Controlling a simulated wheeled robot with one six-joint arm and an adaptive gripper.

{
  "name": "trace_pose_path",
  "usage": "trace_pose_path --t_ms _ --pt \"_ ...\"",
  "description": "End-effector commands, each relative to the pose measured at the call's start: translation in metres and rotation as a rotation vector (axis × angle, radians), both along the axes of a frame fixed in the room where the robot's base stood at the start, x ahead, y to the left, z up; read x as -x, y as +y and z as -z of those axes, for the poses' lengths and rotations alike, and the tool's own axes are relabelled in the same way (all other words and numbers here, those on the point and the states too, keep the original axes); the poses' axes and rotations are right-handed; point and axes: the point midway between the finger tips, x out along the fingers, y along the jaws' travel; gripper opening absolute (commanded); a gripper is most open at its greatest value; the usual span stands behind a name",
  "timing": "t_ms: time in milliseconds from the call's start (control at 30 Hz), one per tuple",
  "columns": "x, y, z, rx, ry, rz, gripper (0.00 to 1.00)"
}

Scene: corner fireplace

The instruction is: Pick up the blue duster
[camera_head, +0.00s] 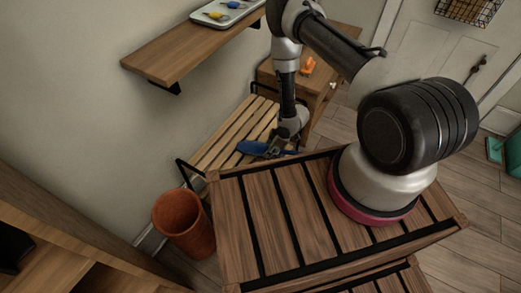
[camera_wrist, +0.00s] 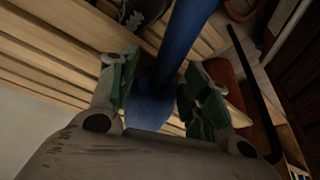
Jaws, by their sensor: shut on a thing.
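The blue duster (camera_head: 252,147) shows at the end of my arm in the head view, at the slatted wooden bench. In the wrist view the blue duster (camera_wrist: 185,45) runs between the two green-padded fingers of my gripper (camera_wrist: 165,95), with its wider blue part low between them. My gripper (camera_head: 272,148) is shut on the duster. In the head view my arm hides part of it. I cannot tell whether the duster touches the bench slats.
The slatted bench (camera_head: 225,135) stands along the wall. A wooden shelf (camera_head: 165,60) with a tray (camera_head: 222,14) is above it. A terracotta pot (camera_head: 183,222) stands at the bench's near end. A small wooden cabinet (camera_head: 325,80) with an orange object (camera_head: 308,66) is beyond.

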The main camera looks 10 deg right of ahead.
Motion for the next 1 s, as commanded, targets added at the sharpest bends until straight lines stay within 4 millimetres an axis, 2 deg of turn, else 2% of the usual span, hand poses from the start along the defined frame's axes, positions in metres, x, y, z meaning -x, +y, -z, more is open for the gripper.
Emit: trace_pose_path --t_ms 267,467,567,1000 --pt "-0.001 0.000 -0.002 0.000 -0.001 0.000 0.18" --pt "-0.001 0.000 -0.021 0.000 -0.002 0.000 0.18" --pt "-0.002 0.000 -0.045 -0.001 -0.003 0.000 0.18" --pt "-0.001 0.000 -0.200 -0.001 -0.005 0.000 0.18"
